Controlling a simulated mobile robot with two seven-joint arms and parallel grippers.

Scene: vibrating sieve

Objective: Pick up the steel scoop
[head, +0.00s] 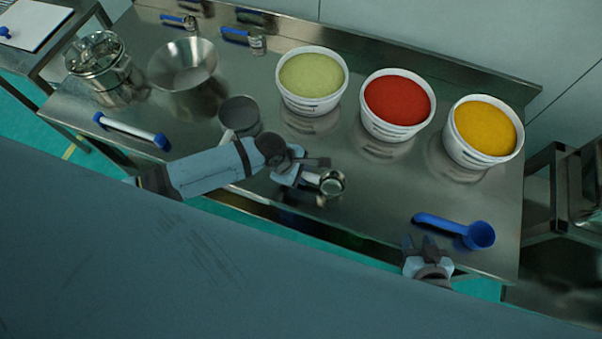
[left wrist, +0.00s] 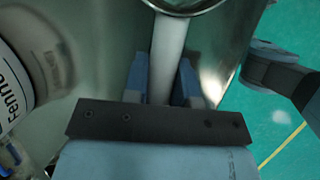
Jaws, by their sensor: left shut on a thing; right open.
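The steel scoop (head: 332,183) has a small round bowl and is near the front edge of the steel table. My left gripper (head: 305,173) is shut on its handle. In the left wrist view the pale handle of the steel scoop (left wrist: 169,45) runs between the two blue fingers of my left gripper (left wrist: 162,78), with the bowl rim at the top edge. I cannot tell whether the scoop touches the table. My right gripper (head: 424,246) is open and empty at the front edge, close to a blue scoop (head: 455,228).
Tubs of green (head: 312,77), red (head: 398,101) and yellow (head: 484,128) powder stand along the back. A dark grey pot (head: 240,115), a steel bowl (head: 183,70), a lidded steel pot (head: 98,62) and a blue-ended white bar (head: 130,131) lie left. The middle front right is clear.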

